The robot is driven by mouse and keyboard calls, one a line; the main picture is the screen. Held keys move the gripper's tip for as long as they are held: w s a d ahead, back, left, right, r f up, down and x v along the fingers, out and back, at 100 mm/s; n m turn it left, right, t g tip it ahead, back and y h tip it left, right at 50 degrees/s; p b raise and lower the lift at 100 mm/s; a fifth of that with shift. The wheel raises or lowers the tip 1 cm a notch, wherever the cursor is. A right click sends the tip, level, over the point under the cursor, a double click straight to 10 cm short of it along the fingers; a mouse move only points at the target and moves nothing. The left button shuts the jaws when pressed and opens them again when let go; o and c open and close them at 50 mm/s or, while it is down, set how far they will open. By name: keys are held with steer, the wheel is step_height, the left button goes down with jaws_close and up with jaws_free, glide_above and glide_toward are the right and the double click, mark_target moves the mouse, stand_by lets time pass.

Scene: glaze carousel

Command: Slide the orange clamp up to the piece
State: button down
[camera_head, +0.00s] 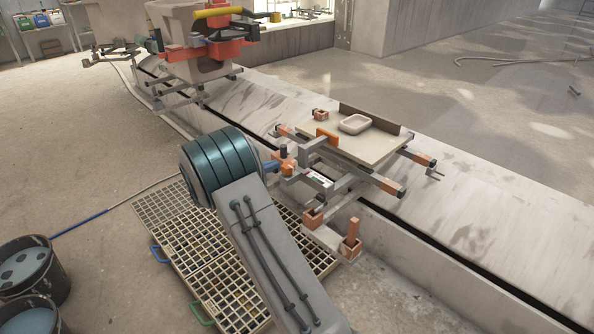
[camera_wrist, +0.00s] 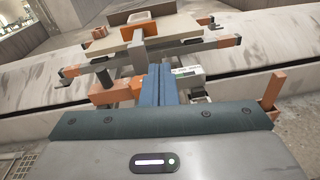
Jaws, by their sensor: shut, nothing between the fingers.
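The piece, a pale rectangular dish (camera_head: 354,124), rests on a beige board (camera_head: 385,150); it also shows at the top of the wrist view (camera_wrist: 143,17). The orange clamp (camera_head: 327,138) is an upright orange plate at the board's near left edge, with a gap between it and the dish; it also shows in the wrist view (camera_wrist: 150,29). My gripper (camera_head: 273,167) is shut and empty, beside an orange block with a dark knob (camera_head: 287,166) on the near side of the frame. In the wrist view, its blue fingers (camera_wrist: 160,70) lie together; contact with the block cannot be told.
A dark brown fence (camera_head: 370,119) stands behind the dish. A small orange block (camera_head: 320,114) is at the board's far left. Orange-ended rails (camera_head: 388,188) stick out below the board. Orange posts (camera_head: 352,240) stand low at the near side. A floor grating (camera_head: 180,225) lies beneath my arm.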

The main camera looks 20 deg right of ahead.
step_height(320, 180, down, 3)
steer(key=w+a+n+t, duration=0.1)
steer(key=w+t, duration=0.1)
steer(key=b, duration=0.6)
glide_toward(305, 150)
steer(key=shift+n+h, duration=0.3)
steer(key=x, duration=0.6)
steer(key=shift+w+f, duration=0.2)
steer(key=shift+f, duration=0.05)
steer(key=shift+w+d+r, duration=0.1)
steer(key=shift+w+d, duration=0.05)
steer(key=shift+d, duration=0.2)
